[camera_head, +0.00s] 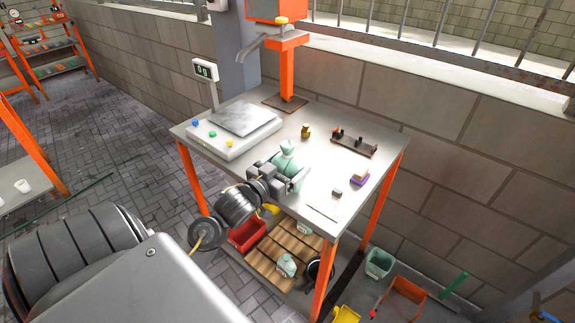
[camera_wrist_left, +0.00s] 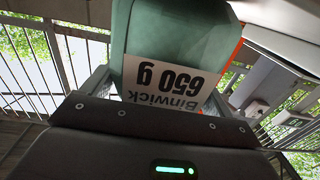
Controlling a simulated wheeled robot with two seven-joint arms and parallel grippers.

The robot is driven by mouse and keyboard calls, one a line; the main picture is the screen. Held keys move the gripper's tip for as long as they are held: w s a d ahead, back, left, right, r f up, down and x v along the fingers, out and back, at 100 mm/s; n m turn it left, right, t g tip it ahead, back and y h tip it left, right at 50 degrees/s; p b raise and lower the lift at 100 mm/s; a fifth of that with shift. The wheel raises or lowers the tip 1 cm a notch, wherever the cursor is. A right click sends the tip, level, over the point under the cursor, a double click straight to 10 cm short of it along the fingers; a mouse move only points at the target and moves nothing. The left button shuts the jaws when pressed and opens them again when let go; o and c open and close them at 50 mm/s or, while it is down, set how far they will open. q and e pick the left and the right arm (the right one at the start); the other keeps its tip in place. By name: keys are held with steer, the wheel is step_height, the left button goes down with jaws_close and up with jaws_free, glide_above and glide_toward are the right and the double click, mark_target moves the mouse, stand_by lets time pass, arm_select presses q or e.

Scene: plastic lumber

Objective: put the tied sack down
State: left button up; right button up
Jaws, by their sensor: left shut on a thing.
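The tied sack (camera_head: 288,152) is pale green with a gathered, tied top. It also shows in the left wrist view (camera_wrist_left: 180,35), with a white label reading "Binwick 650 g". My left gripper (camera_head: 284,172) is shut on the sack, over the front part of the steel table (camera_head: 320,158). The sack looks upright in the head view. I cannot tell whether its base touches the tabletop, because the gripper hides it. My right gripper is not in view.
A scale (camera_head: 238,132) with a flat plate and coloured buttons stands at the table's left. An orange post (camera_head: 287,70) rises at the back. A small brass weight (camera_head: 306,131), a dark rack (camera_head: 353,143) and a purple-and-tan block (camera_head: 359,177) lie to the right. Clear tabletop lies between them.

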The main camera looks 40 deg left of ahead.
arm_select(q)
steer(key=o, duration=1)
steer(key=shift+f, duration=0.1)
steer(key=shift+o, duration=1.2)
